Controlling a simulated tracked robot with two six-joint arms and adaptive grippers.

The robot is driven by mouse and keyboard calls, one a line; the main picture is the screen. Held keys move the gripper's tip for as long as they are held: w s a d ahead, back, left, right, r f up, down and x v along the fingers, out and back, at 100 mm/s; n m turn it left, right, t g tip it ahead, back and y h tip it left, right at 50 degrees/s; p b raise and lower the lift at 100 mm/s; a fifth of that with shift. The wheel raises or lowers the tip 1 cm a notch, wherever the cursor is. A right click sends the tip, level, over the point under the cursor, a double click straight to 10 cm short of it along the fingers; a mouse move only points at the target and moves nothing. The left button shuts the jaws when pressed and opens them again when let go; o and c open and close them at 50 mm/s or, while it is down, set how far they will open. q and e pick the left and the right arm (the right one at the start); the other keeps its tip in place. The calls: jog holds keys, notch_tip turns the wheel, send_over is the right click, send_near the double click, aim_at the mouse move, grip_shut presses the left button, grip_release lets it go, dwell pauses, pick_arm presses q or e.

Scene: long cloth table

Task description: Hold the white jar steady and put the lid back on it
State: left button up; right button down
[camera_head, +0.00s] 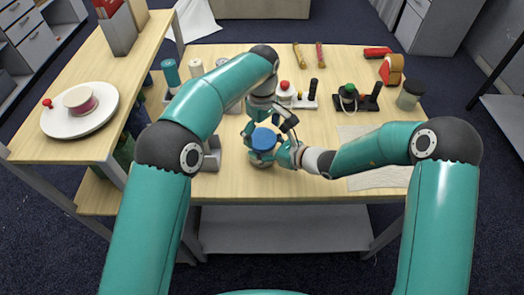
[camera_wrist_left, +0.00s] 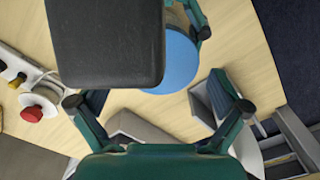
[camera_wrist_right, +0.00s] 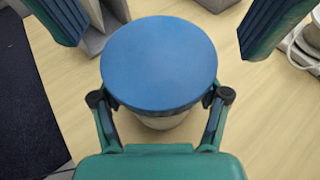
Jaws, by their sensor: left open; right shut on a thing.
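The blue lid (camera_head: 264,139) sits on top of the white jar and looks about level. In the right wrist view the lid (camera_wrist_right: 159,64) covers most of the jar (camera_wrist_right: 162,121), so only a strip of pale wall shows below it. My right gripper (camera_head: 282,155) is shut on the jar from the right side, below the lid. My left gripper (camera_head: 268,122) is open, just above the lid, pointing down. The lid (camera_wrist_left: 178,66) also shows in the left wrist view, partly hidden by a dark block. I cannot tell whether the lid is fully seated.
A grey holder (camera_head: 211,155) stands close left of the jar. Behind are a base with a red knob (camera_head: 285,86), a black-and-green device (camera_head: 349,92) and a dark-lidded jar (camera_head: 409,95). A pale cloth (camera_head: 378,178) lies at right. A raised shelf (camera_head: 60,145) borders the left.

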pick_arm(q)
jog(key=shift+f, duration=0.75)
jog(key=c, duration=1.1)
jog(key=m, duration=0.8)
jog(key=shift+m, duration=0.3)
jog(key=m, duration=0.4)
jog(key=shift+m, duration=0.3)
jog(key=m, duration=0.5)
jog(key=shift+m, duration=0.3)
jog(key=o, duration=1.1)
